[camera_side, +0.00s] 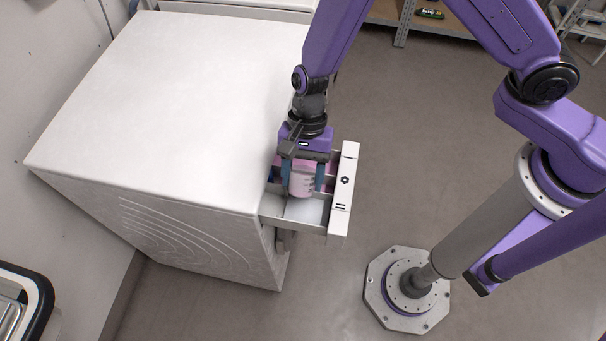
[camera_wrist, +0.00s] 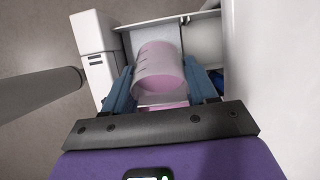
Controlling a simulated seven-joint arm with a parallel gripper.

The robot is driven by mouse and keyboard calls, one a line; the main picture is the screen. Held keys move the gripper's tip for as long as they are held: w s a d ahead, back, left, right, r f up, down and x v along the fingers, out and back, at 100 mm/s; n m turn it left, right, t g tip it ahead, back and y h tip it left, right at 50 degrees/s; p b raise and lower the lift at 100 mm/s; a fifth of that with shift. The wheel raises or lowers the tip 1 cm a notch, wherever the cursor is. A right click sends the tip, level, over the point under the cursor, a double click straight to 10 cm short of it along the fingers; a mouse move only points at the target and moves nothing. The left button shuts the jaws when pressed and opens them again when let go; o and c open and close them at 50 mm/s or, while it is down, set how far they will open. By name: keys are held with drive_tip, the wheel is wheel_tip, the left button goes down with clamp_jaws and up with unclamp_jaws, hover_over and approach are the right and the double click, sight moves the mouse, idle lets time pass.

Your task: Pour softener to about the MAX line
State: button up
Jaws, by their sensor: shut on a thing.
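My gripper (camera_side: 302,179) is shut on a small clear cup (camera_side: 302,186) holding pink liquid. In the wrist view the cup (camera_wrist: 159,72) sits between the two blue fingers of my gripper (camera_wrist: 160,88), its mouth turned partly toward the camera, with dark marks on its side. The cup is over the pulled-out detergent drawer (camera_side: 344,195) of the white washer (camera_side: 180,100). Pink liquid (camera_wrist: 152,106) also shows below the cup in the wrist view; I cannot tell how high it stands there. The MAX line cannot be made out.
The drawer's front compartment (camera_side: 305,211) holds something white. The drawer front (camera_wrist: 94,45) stands left of the cup in the wrist view, and the washer body (camera_wrist: 270,70) is close on the right. The floor (camera_side: 420,150) right of the drawer is clear.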

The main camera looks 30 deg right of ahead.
wheel_tip(320, 180, up, 6)
drive_tip(key=shift+f, duration=0.3)
drive_tip(key=shift+g+y, duration=0.3)
wheel_tip(320, 180, down, 5)
drive_tip(key=shift+r, duration=0.1)
idle(0.7)
drive_tip(key=shift+f, duration=0.55)
drive_tip(key=shift+g+y, duration=0.3)
drive_tip(key=shift+w, duration=0.1)
idle(0.4)
drive_tip(key=shift+r+g+y, duration=0.1)
drive_tip(key=shift+g+y, duration=0.2)
